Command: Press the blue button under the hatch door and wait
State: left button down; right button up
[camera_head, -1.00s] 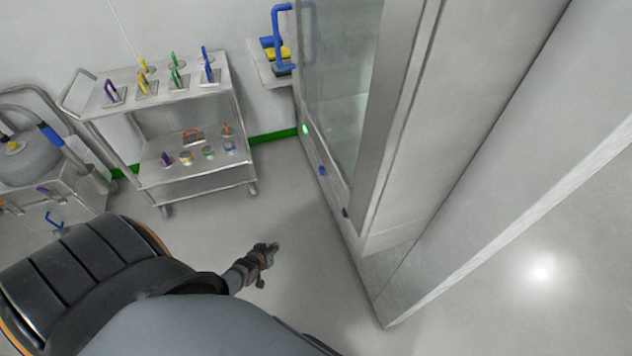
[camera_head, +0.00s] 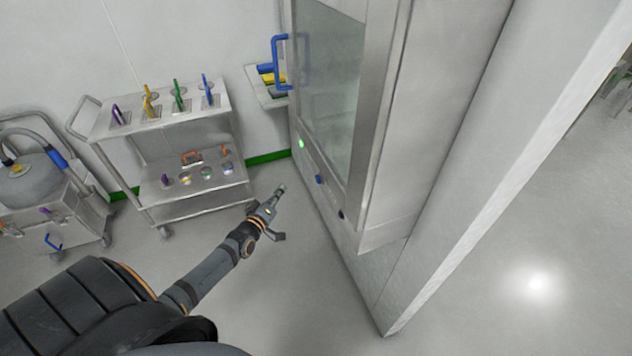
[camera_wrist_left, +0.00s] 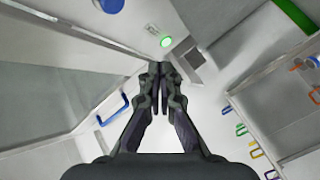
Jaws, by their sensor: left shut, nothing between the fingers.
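The hatch door (camera_head: 332,85) is a glass panel in a steel frame with a blue handle (camera_head: 281,62) at its left edge. Below the glass, the blue button (camera_head: 319,180) sits on the steel strip, between a lit green light (camera_head: 302,144) and a darker button (camera_head: 341,214). My left gripper (camera_head: 280,188) is shut and empty, left of the blue button and apart from it. In the left wrist view the shut fingertips (camera_wrist_left: 160,66) are below the green light (camera_wrist_left: 166,42); a round blue button (camera_wrist_left: 112,5) is at the top edge. My right gripper is not in view.
A two-shelf steel cart (camera_head: 160,113) with several coloured-handled items stands left of the hatch. Another unit with a hose (camera_head: 45,190) is at the far left. A small wall shelf (camera_head: 262,87) is beside the hatch. The floor right of the cart is clear.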

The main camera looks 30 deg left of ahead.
aim_at(318, 179)
pick_arm(q)
jog(key=w+d+b, duration=0.1)
jog(key=w+d, duration=0.4)
jog(key=w, duration=0.1)
jog(key=shift+w+d, duration=0.35)
jog(key=shift+w+d, duration=0.1)
dwell(1.4)
jog(key=shift+w+d, duration=0.2)
jog(key=shift+w, duration=0.05)
jog(key=shift+w+d, duration=0.3)
dwell(0.9)
jog(key=shift+a, duration=0.1)
jog(key=shift+s+a, duration=0.5)
jog(key=shift+s, duration=0.15)
